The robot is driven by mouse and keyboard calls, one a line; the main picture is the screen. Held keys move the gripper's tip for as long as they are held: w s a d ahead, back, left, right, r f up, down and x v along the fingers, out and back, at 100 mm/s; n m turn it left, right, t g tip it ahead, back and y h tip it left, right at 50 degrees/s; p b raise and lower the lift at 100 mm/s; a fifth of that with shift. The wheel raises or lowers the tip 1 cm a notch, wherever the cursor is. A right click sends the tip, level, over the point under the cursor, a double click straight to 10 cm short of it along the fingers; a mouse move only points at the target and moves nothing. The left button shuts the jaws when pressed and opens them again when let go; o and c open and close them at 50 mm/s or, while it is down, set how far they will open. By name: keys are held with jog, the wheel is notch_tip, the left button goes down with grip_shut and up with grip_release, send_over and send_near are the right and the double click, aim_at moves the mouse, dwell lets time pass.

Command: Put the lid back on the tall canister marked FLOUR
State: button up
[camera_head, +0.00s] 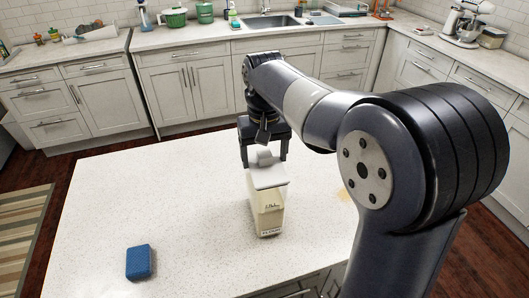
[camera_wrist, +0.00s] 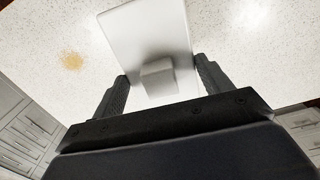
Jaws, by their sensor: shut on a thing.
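The tall cream canister (camera_head: 268,210) stands upright on the island counter, with dark lettering near its base that seems to read FLOUR. The pale grey lid (camera_head: 268,177), flat with a blocky knob, covers the canister's top in the head view. I cannot tell whether it rests on the rim or is just above it. My gripper (camera_head: 264,160) is shut on the lid, a finger on each side. In the wrist view, the lid (camera_wrist: 147,35) lies between and beyond my gripper's fingers (camera_wrist: 162,85) and hides the canister.
A blue block, perhaps a sponge (camera_head: 139,262), lies on the island counter (camera_head: 150,195) at the front left. A tan stain (camera_wrist: 72,61) marks the counter. The counter left of the canister is mostly clear. Cabinets and a sink (camera_head: 270,21) line the back wall.

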jog(key=shift+f, duration=0.3)
dwell(0.5)
jog(key=o, duration=1.1)
jog(key=shift+r, duration=0.15)
jog(key=shift+r+p, duration=2.95)
jog(key=shift+r, duration=0.45)
jog(key=shift+f, duration=0.1)
notch_tip(320, 180, down, 7)
jog(key=b, duration=0.6)
